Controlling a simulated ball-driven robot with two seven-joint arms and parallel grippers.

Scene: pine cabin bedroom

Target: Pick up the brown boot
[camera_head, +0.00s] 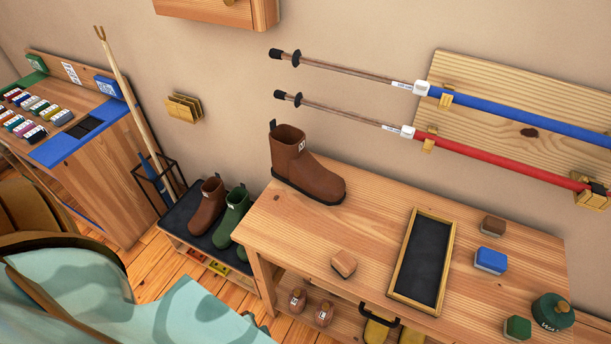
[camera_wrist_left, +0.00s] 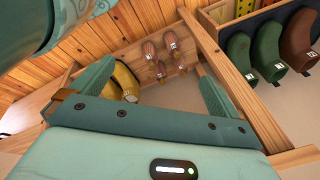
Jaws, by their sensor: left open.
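A brown boot (camera_head: 307,168) with a dark sole stands upright on the wooden bench at its back left corner, with a small white tag on its shaft. A second brown boot (camera_head: 208,206) stands on the low boot rack beside a green boot (camera_head: 230,222). In the left wrist view, my left gripper (camera_wrist_left: 155,72) is open and empty, facing the bench's lower shelf. A brown boot (camera_wrist_left: 301,40) shows at that view's right edge, on the rack and apart from the fingers.
The bench top (camera_head: 290,228) also holds a black tray with a wooden rim (camera_head: 399,268), small blocks (camera_head: 344,264) and a green canister (camera_head: 551,311). Two poles (camera_head: 350,113) hang on the wall behind.

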